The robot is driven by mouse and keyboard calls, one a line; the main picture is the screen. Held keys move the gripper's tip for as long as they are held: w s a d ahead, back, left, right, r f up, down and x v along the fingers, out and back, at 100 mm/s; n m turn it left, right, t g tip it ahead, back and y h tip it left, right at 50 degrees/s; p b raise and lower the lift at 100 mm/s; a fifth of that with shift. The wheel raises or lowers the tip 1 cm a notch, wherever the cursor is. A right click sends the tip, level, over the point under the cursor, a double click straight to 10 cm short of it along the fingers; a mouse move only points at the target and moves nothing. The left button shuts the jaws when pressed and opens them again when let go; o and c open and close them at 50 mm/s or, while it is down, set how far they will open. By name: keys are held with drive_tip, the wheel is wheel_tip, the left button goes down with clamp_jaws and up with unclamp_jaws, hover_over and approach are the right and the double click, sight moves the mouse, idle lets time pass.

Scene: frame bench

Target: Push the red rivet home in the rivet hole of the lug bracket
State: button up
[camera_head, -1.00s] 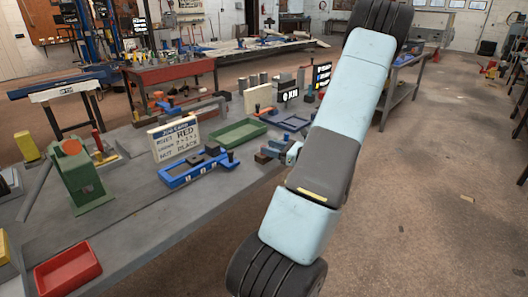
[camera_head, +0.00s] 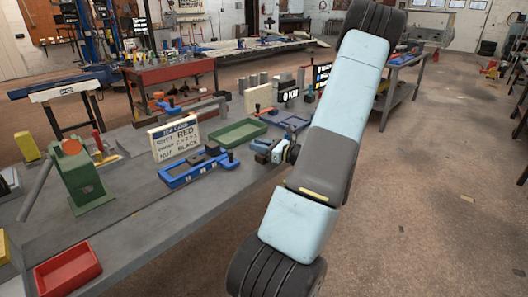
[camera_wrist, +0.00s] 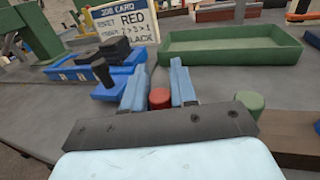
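The red rivet (camera_wrist: 159,98) shows as a red round top between my gripper's two blue fingers in the wrist view. Its lower part is hidden by my gripper's dark palm. My gripper (camera_wrist: 158,67) is open, with its fingers apart; I cannot tell whether they touch the rivet. In the head view my gripper (camera_head: 262,152) is at the bench's right edge, right of a blue fixture (camera_head: 178,182). The fixture holds dark parts (camera_wrist: 98,55) and has a black knob. I cannot pick out the lug bracket or its rivet hole for sure.
A green round-topped piece (camera_wrist: 249,103) stands right of the red rivet, by a brown block (camera_wrist: 298,135). A green tray (camera_head: 238,134) and a job card (camera_head: 176,140) stand behind. A green press (camera_head: 80,178) and a red tray (camera_head: 68,268) are at left.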

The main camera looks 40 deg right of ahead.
clamp_jaws()
